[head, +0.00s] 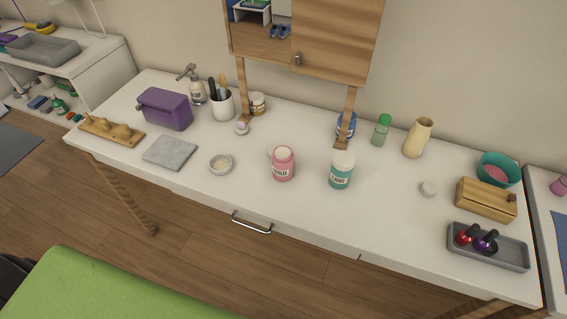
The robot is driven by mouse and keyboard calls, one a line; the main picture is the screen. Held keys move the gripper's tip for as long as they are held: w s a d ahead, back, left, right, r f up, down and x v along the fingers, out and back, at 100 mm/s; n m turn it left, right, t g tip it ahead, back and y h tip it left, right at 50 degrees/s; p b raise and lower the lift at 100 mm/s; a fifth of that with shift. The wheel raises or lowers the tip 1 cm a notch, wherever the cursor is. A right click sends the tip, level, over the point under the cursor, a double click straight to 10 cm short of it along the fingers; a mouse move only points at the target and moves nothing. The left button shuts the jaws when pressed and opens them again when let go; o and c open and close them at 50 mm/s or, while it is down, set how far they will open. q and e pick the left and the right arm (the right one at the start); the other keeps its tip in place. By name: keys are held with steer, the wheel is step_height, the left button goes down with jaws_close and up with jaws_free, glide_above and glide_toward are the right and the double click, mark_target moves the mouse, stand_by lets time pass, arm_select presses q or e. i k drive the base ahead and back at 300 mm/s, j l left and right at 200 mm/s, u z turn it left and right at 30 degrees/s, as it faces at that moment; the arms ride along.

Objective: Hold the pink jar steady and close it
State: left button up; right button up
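The pink jar (283,166) stands upright near the middle of the white counter, with a pale label. Its top looks cream and round with a pink rim; I cannot tell whether this is an open mouth or a cap. A small pale edge shows behind its upper left. A small round white object (428,188) lies on the counter to the right; I cannot tell whether it is a lid. Another small pale round piece (242,128) lies at the left near the cup. Neither of my grippers is in view.
A grey tray with bottles (488,247) and wooden box (486,200) stand right. The counter (310,215) before the jars is clear.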

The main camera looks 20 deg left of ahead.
mark_target(282, 157)
steer(key=z, duration=0.2)
steer(key=k+j+z, duration=0.1)
steer(key=j+z, duration=0.2)
steer(key=k+j+z, duration=0.1)
steer(key=j+z, duration=0.2)
steer(key=k+j+z, duration=0.25)
steer(key=k+j, duration=0.25)
steer(key=j, duration=0.2)
steer(key=k+j+z, duration=0.1)
steer(key=k+j, duration=0.15)
steer(key=j, duration=0.2)
steer(key=k+j+z, duration=0.1)
steer(key=k+j, duration=0.15)
steer(key=j, duration=0.15)
steer(key=k+j, duration=0.3)
steer(key=j+z, duration=0.05)
steer(key=j, duration=0.05)
